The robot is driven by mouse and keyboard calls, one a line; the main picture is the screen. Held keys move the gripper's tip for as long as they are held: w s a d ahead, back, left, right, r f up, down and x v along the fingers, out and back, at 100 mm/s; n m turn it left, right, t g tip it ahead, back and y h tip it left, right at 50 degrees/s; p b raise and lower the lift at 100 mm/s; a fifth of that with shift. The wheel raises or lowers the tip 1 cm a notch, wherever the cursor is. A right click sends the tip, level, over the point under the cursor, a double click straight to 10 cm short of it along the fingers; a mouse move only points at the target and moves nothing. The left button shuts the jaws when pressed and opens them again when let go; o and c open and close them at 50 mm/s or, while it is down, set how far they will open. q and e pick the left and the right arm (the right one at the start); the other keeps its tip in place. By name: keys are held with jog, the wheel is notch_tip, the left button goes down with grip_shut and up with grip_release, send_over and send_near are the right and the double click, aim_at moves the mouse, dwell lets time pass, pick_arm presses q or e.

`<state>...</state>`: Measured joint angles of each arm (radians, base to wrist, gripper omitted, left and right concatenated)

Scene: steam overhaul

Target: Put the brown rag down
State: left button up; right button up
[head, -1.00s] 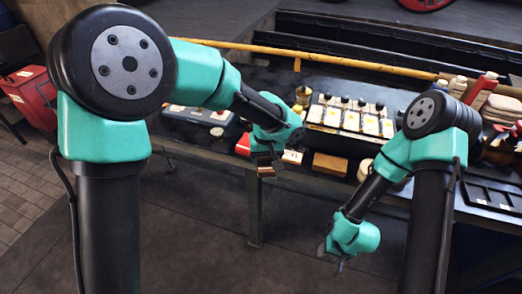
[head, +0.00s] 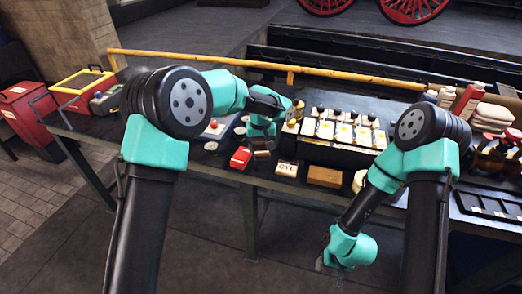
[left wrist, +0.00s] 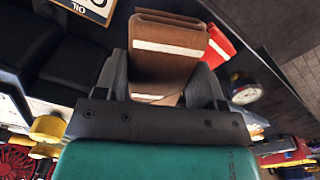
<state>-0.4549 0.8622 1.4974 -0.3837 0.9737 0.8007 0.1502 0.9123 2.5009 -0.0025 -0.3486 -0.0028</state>
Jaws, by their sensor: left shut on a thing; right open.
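The brown rag (left wrist: 168,62) is folded, with white stripes, and sits between the two dark fingers of my left gripper (left wrist: 160,78) in the left wrist view. In the head view the rag (head: 262,155) shows small and dark below my left gripper (head: 262,145), over the front part of the bench. I cannot tell whether the rag touches the bench top. My right gripper (head: 329,263) hangs low in front of the bench, open and empty, with its fingers partly blurred.
On the bench (head: 228,172), a red item (head: 241,158) lies left of the rag, and a white lettered block (head: 287,169) and a tan block (head: 325,176) lie right of it. A rack of white cards (head: 343,133) stands behind. A yellow rail (head: 200,60) runs along the back.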

aim_at(261, 149)
pick_arm(q)
jog(key=shift+w, duration=0.45)
jog(key=shift+w, duration=0.2)
jog(key=shift+w+f, duration=0.1)
jog(key=shift+f, duration=1.7)
jog(key=shift+f, duration=0.45)
jog(key=o, duration=0.9)
jog(key=shift+c, duration=0.2)
jog(key=shift+r, duration=0.1)
